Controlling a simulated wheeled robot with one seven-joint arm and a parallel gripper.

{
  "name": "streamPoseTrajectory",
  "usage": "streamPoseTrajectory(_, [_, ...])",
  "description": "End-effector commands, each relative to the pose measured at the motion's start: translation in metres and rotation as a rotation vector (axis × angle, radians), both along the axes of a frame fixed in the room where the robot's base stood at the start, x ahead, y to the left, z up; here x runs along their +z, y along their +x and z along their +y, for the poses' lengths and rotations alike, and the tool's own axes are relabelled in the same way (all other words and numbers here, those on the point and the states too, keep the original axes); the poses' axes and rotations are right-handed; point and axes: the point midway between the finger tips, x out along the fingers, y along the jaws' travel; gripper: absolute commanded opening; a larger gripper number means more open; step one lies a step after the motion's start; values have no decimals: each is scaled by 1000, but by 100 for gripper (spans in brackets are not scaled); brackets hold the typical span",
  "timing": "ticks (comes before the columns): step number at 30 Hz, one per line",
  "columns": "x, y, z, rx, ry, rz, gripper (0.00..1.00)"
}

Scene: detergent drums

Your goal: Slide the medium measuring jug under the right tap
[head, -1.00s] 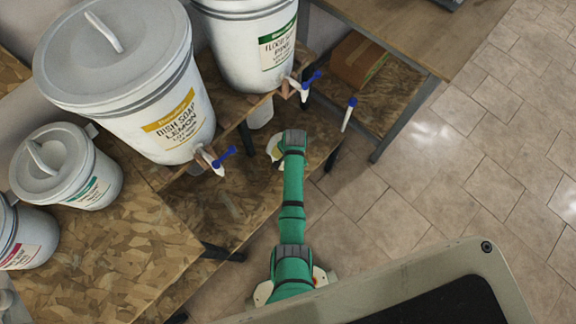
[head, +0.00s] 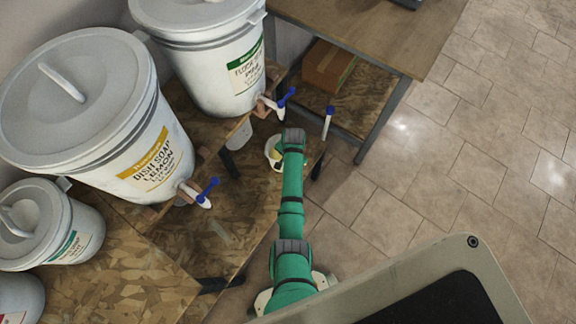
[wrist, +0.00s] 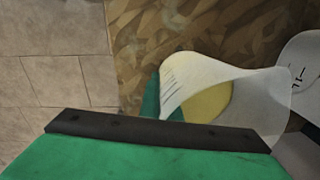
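A pale measuring jug (wrist: 192,78) with a yellowish inside fills the middle of the wrist view, with marks on its side. Its rim shows in the head view (head: 271,148), mostly hidden by my gripper (head: 293,134). A second marked, pale vessel (wrist: 301,72) is cut off at the right of the wrist view. I cannot tell which jug is the medium one. The tap with a blue lever (head: 280,103) on the floor soap drum (head: 212,62) is beyond my gripper.
The dish soap drum (head: 100,118) has its own tap (head: 199,193) nearer me. A pale container (head: 239,136) stands below the drum shelf. A slim white, blue-topped thing (head: 328,121) rises near the lower shelf's right end. Tiled floor (head: 440,150) lies open on the right.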

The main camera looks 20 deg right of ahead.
Motion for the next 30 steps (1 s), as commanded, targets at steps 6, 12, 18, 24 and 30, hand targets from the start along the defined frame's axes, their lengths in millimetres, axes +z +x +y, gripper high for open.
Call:
streamPoseTrajectory(6, [-1, -1, -5, -4, 0, 2, 0])
streamPoseTrajectory(12, [-1, -2, -6, -6, -1, 3, 0])
streamPoseTrajectory(18, [-1, -2, -6, -5, 0, 2, 25])
streamPoseTrajectory(24, [0, -1, -5, -2, 0, 1, 25])
streamPoseTrajectory(30, [14, -1, -4, 0, -1, -2, 25])
